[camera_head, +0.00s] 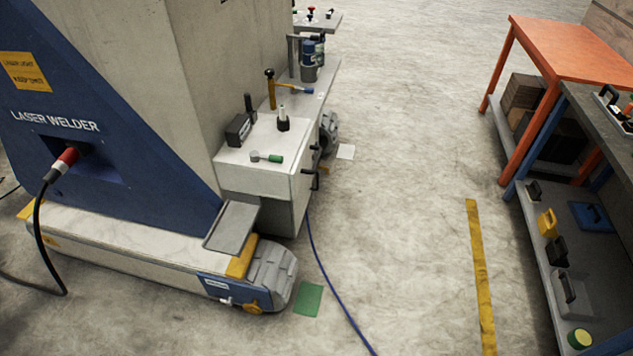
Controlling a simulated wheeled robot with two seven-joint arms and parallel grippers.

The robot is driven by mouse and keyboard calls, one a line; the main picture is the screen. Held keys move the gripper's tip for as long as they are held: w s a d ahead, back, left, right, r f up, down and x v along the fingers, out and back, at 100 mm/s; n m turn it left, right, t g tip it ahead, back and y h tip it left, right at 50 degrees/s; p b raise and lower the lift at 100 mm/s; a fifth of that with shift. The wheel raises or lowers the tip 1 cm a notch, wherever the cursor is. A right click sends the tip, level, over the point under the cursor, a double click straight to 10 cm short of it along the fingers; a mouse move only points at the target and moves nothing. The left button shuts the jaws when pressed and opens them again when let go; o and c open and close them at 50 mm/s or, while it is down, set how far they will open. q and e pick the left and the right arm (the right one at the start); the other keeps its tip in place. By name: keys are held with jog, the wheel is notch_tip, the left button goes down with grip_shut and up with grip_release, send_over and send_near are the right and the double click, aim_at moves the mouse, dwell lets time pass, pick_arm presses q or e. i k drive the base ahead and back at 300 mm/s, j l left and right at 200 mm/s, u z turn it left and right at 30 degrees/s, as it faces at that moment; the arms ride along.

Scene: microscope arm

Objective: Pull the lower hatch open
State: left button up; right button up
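The laser welder (55,123) is a large blue and grey machine on the left. A white cabinet (255,178) adjoins its right side. Two black handles show on the cabinet's right-facing side, an upper one (315,150) and a lower one (314,180). That side is seen at a steep angle, so its panels are mostly hidden, and I cannot tell which one is the lower hatch or whether it is open. Neither of my grippers is in view.
A blue cable (325,270) crosses the floor by a green patch (308,299). An orange table (570,45) and a loaded shelf (535,230) stand at right. The floor between is mostly clear.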

aim_at(298, 207)
jog(key=i+l, duration=0.4)
jog(key=i+l+u, duration=0.1)
jog(key=i+l, duration=0.3)
jog(key=l, duration=0.15)
jog(key=i+l, duration=0.4)
jog(key=l, duration=0.1)
